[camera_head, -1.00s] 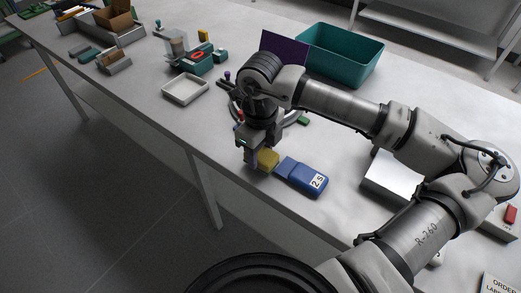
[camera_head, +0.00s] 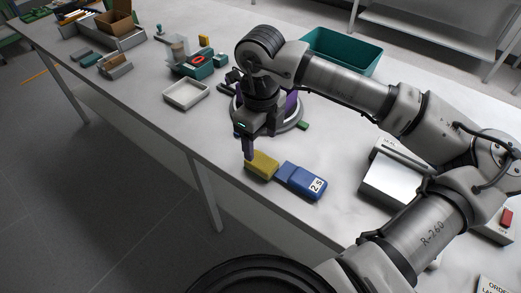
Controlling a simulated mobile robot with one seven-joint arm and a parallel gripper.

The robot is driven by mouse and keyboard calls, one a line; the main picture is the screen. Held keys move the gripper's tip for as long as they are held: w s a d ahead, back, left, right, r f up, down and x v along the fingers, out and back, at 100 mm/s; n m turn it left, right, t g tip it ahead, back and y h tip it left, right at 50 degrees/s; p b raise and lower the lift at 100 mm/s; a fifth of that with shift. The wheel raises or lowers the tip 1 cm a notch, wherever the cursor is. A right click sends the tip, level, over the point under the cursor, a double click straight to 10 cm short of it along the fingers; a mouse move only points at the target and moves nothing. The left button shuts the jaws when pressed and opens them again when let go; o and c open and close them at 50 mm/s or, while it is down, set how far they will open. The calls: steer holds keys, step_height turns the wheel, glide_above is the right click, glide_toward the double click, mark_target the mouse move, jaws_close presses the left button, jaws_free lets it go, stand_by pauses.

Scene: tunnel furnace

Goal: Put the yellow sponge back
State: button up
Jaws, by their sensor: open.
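The yellow sponge (camera_head: 263,164) lies on the table near its front edge, against or very close to the left end of a blue block (camera_head: 304,181) with a white number label. My gripper (camera_head: 248,148) points down at the sponge's far left end, with one finger seen close to it. The gripper is open, and most of the sponge shows clear of it. I cannot tell whether the finger touches the sponge.
A round grey base (camera_head: 291,125) with something purple (camera_head: 292,103) stands behind my gripper. An empty pale tray (camera_head: 186,96) is to the left, a teal bin (camera_head: 340,53) at the back. A silver device (camera_head: 391,178) is at right. The front edge is close.

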mark_target(260, 160)
step_height(260, 160, up, 7)
steer(key=shift+b, duration=0.4)
